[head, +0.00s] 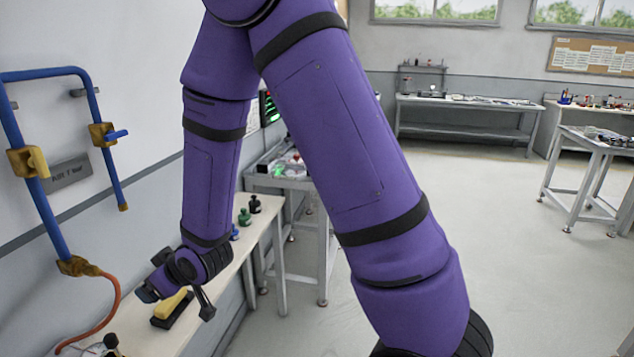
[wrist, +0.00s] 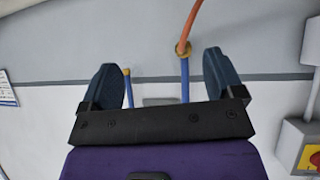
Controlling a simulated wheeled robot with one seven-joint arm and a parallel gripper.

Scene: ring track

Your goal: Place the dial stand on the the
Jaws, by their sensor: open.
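My gripper shows in the wrist view (wrist: 165,82) with its two dark blue fingers wide apart and nothing between them. In the head view my gripper (head: 147,292) is small and partly hidden by the wrist, above the narrow bench (head: 140,340) along the left wall. A small dark and light object (head: 103,347) is cut off at the bottom left of the head view. I cannot tell whether it is the dial stand. No dial stand is clearly seen in the wrist view, which faces the wall.
A yellow and black block (head: 172,308) lies on the bench near my gripper. Several small knobbed pieces, one green (head: 244,217), stand farther along. Blue pipes (head: 40,215) with an orange hose (head: 113,307) run on the wall. The floor at right (head: 480,260) is clear.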

